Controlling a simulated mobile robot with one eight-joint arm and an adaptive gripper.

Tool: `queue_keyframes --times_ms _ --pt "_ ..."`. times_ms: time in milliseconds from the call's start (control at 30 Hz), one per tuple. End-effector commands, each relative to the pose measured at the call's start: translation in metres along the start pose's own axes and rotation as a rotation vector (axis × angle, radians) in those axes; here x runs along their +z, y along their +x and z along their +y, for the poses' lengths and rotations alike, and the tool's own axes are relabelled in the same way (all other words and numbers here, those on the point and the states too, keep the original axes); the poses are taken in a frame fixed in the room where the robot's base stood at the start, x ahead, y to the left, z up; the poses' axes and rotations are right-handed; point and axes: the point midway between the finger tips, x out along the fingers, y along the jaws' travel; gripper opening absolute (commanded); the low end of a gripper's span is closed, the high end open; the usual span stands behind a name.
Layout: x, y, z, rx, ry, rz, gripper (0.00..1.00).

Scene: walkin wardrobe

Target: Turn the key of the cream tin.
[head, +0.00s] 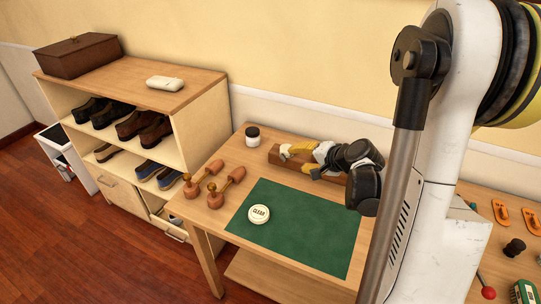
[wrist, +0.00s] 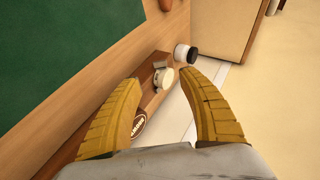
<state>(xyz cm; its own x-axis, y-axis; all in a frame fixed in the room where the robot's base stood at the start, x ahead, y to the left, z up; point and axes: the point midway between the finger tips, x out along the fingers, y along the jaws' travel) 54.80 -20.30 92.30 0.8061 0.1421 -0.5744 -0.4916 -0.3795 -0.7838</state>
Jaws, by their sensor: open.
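My gripper (head: 302,158) is open, with its yellow fingers over a long wooden rack (head: 345,179) at the back of the table. In the wrist view a round cream tin (wrist: 164,79) stands in the rack, in line with the gap between the fingertips. I cannot tell whether the fingers touch it. A small pale piece (wrist: 160,65) is beside its far edge; I cannot tell if it is the key. A brown lettered tin (wrist: 138,124) is nearer, partly behind the left finger. Another cream-white tin marked CLEAR (head: 259,214) lies flat on the green mat (head: 310,240).
A white jar with a dark lid (head: 252,139) stands just past the rack's left end, close to the wall. Two wooden shoe trees (head: 226,187) lie left of the mat. A shoe cabinet (head: 195,128) stands at the left. Most of the mat is clear.

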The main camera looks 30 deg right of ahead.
Motion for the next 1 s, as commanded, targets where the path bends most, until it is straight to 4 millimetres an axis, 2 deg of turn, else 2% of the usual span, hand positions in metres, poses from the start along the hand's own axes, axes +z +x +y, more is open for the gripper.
queue_keyframes --times_ms 300,500,667,900,933,1000 --pt "0.002 0.064 0.002 0.001 -0.005 -0.003 0.49" --pt "0.001 0.092 0.001 0.001 -0.005 -0.002 0.49" --pt "0.001 0.100 0.000 0.001 -0.004 -0.002 0.49" --pt "0.001 0.100 -0.001 0.002 -0.004 -0.001 0.49" --pt "0.001 0.100 -0.001 0.002 -0.004 -0.001 0.44" --pt "0.001 0.100 -0.001 0.002 -0.004 -0.001 0.23"
